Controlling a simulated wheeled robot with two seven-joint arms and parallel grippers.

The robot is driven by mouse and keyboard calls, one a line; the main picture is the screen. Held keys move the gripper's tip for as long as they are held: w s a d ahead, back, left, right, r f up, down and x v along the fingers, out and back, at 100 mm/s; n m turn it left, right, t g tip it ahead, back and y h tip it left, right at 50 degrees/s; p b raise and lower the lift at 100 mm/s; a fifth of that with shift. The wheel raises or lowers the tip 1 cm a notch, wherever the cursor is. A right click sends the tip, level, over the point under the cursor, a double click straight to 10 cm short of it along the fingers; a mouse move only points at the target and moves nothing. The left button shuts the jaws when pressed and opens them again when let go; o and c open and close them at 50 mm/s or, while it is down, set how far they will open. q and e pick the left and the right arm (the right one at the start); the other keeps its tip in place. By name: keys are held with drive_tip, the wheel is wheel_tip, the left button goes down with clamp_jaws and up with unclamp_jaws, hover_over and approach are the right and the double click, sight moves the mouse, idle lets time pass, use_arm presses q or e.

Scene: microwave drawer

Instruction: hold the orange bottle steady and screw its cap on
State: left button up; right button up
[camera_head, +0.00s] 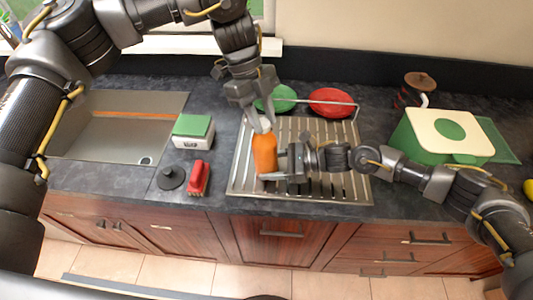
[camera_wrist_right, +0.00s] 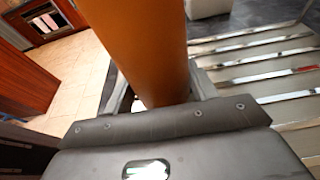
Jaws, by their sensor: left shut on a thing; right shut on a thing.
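The orange bottle (camera_head: 264,153) stands upright over the slatted metal drainer in the head view. It fills the top middle of the right wrist view (camera_wrist_right: 143,45). My right gripper (camera_head: 271,162) comes in from the right and is shut on the lower part of the bottle. My left gripper (camera_head: 262,124) reaches down from above and is shut at the bottle's top. The cap is mostly hidden between the left fingers, so I cannot tell how it sits on the bottle's neck.
The metal drainer (camera_head: 330,181) lies under the bottle. Green and red plates (camera_head: 330,100) stand behind it. A sink (camera_head: 120,150), a green-topped box (camera_head: 193,130), a red brush (camera_head: 198,178) and a black stopper (camera_head: 170,178) are left.

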use_arm(q)
drive_tip(key=o, duration=1)
drive_tip(key=shift+a, duration=0.1)
drive_tip(key=shift+r, duration=2.5)
